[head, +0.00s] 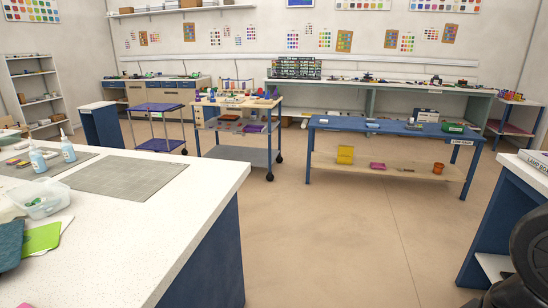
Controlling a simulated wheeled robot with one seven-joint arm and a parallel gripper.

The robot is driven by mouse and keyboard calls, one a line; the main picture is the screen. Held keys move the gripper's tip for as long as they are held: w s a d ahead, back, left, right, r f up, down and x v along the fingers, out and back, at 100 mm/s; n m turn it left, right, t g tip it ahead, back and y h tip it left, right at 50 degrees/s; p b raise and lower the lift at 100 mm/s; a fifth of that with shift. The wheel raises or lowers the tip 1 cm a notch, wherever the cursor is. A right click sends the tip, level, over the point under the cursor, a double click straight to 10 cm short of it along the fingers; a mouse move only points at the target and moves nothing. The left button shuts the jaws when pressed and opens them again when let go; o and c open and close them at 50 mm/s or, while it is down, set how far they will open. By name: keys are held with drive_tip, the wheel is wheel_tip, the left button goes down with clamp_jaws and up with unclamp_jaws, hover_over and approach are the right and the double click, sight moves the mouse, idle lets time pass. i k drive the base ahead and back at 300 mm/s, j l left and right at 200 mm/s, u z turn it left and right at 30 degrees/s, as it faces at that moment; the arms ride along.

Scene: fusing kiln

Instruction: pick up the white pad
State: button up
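I cannot single out the white pad with certainty. Small pale flat items lie on the blue table (400,130) across the room, one (373,125) near its middle and one (324,121) near its left end. They are too small to tell what they are. My gripper is not in view. A dark rounded shape at the bottom right edge looks like part of my arm, and no fingers show there.
A white counter (160,227) with grey mats, bottles and a clear tub (40,199) fills the left front. A loaded cart (240,104) and a blue trolley (158,107) stand behind. Another blue-sided bench (510,215) is at right. The floor (330,235) between is clear.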

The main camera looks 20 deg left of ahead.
sight(18, 146)
drive_tip(key=i, duration=1.3)
drive_tip(key=i+u, duration=0.15)
drive_tip(key=i, duration=1.15)
drive_tip(key=i+l, duration=0.1)
drive_tip(key=i, duration=1.25)
drive_tip(key=i+u, duration=0.35)
drive_tip(key=i, duration=0.15)
drive_tip(key=i+u, duration=0.35)
drive_tip(key=i+l+u, duration=0.2)
drive_tip(key=i+u, duration=0.15)
drive_tip(key=i, duration=0.25)
drive_tip(key=i+j+u, duration=0.15)
drive_tip(key=u, duration=0.25)
drive_tip(key=i+u, duration=0.95)
drive_tip(key=u, duration=0.25)
drive_tip(key=i+l+u, duration=0.1)
drive_tip(key=i+u, duration=0.25)
drive_tip(key=i, duration=1.1)
drive_tip(key=i+u, duration=0.45)
drive_tip(key=i+l+u, duration=0.15)
drive_tip(key=i+u, duration=0.3)
drive_tip(key=i+j+u, duration=0.15)
drive_tip(key=u, duration=0.2)
drive_tip(key=i+u, duration=0.65)
